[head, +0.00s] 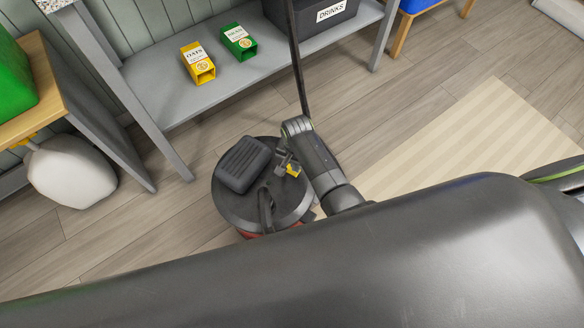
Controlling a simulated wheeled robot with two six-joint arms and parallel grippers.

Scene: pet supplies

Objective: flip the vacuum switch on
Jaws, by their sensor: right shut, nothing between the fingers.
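The vacuum (228,208) is a round canister standing on the floor, with a dark top, a ridged black block on it and a strip of red low on its side. My right gripper (283,168) is over the right part of its top, shut and empty. A small yellow part (293,169) shows right beside the fingers. It may be the switch, but I cannot tell its position or whether the fingers touch it. My left gripper is out of view.
A grey shelf (150,90) behind holds a yellow oats box (198,64), a green box (238,41) and a dark drinks bin (325,20). A thin dark pole (298,65) rises behind my gripper. A white jug (72,172) stands left. A beige rug (470,135) lies right.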

